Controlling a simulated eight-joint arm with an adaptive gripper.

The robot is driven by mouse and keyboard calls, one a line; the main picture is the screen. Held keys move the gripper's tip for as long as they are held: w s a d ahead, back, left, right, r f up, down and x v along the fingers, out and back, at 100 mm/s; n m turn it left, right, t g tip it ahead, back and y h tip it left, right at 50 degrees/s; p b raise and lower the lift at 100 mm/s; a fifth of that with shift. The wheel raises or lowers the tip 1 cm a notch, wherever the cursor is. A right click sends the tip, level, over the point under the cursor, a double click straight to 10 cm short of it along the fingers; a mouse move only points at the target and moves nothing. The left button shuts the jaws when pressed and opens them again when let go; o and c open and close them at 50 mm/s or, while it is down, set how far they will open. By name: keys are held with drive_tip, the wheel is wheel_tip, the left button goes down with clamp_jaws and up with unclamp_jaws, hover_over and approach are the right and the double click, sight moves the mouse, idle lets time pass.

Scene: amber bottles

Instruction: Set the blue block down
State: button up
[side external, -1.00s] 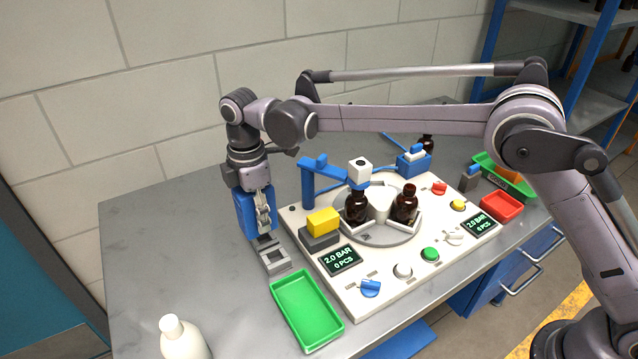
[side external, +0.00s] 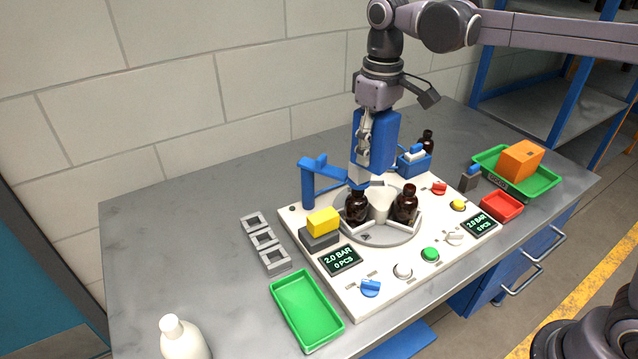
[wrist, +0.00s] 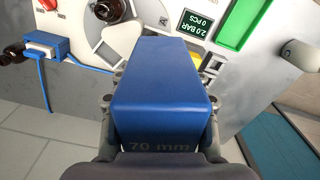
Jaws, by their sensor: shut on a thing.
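My gripper (side external: 364,138) is shut on the blue block (side external: 381,138) and holds it upright above the back of the white machine panel (side external: 333,278). In the wrist view the blue block (wrist: 160,75) fills the middle, with a gripper finger on each side and "70 mm" on its near face. In the side view the block is beside the blue post with its arm (side external: 308,185), above the amber bottles (side external: 406,205). The block's lower end overlaps the post's white head in the picture; I cannot tell whether they touch.
Grey square frames (side external: 263,239) stand in a row left of the panel. An empty green tray (side external: 306,308) and a white bottle (side external: 182,340) are in front. An orange block (side external: 520,160) sits in another green tray (side external: 547,181) at right. The table's left part is clear.

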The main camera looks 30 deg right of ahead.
drive_tip(key=s+d+m, duration=0.2)
drive_tip(key=d+m, duration=0.3)
drive_tip(key=d, duration=0.5)
wheel_tip(320, 180, down, 6)
drive_tip(key=w+m, duration=0.1)
drive_tip(key=w, duration=0.1)
drive_tip(key=shift+a+m, duration=0.35)
drive_tip(key=shift+m, duration=0.05)
drive_tip(key=w+d+f+n, duration=0.1)
drive_tip(key=d+f+n, duration=0.15)
drive_tip(key=d, duration=1.45)
drive_tip(key=w+d+f+n, duration=0.1)
drive_tip(key=d+f, duration=0.3)
drive_tip(key=d, duration=1.4)
hover_over(438, 169)
wheel_tip(438, 169, down, 6)
drive_tip(key=shift+s+f, duration=0.1)
drive_tip(key=shift+f, duration=2.2)
drive_tip(key=shift+f, duration=0.1)
